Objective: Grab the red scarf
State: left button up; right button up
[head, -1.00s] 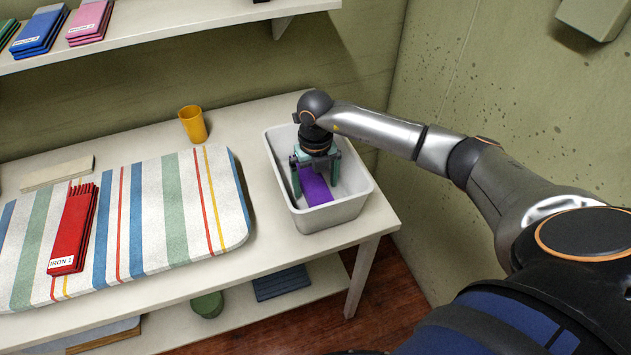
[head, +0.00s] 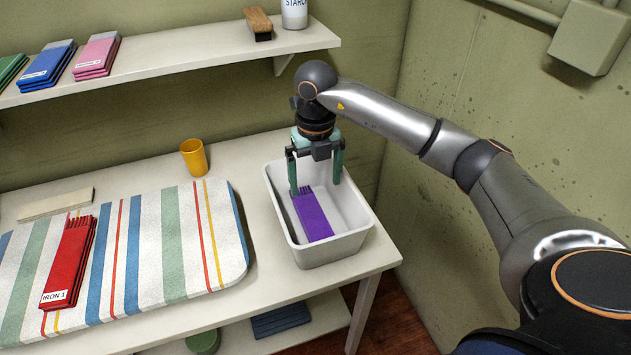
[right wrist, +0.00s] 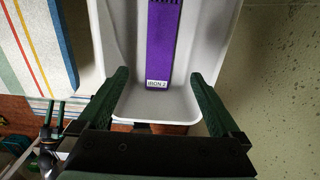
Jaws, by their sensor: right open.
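The folded red scarf (head: 70,258), labelled "IRON 1", lies on the striped ironing mat (head: 145,240) at the left in the head view. My right gripper (head: 316,188) is open and empty above the grey-white bin, well to the right of the red scarf. A purple scarf (head: 312,216) lies in the bin under the gripper; in the right wrist view the purple scarf (right wrist: 162,45) bears the label "IRON 2", and the open fingers of the right gripper (right wrist: 165,95) stand apart on either side. My left gripper is not in the head view.
The bin (head: 350,243) stands at the table's right end. A yellow cup (head: 194,158) and a pale flat block (head: 55,204) stand behind the mat. The shelf (head: 175,67) above holds folded blue and pink scarves, a brush (head: 258,24) and a starch can (head: 294,14).

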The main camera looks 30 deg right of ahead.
aim_at(61, 290)
jog(key=i+j, duration=0.1)
jog(key=j, duration=0.4)
jog(key=i+j, duration=0.1)
jog(key=j, duration=0.4)
jog(key=i+j, duration=0.1)
jog(key=j, duration=0.4)
jog(key=i+j, duration=0.1)
jog(key=j, duration=0.35)
jog(key=i+j, duration=0.1)
jog(key=j, duration=0.4)
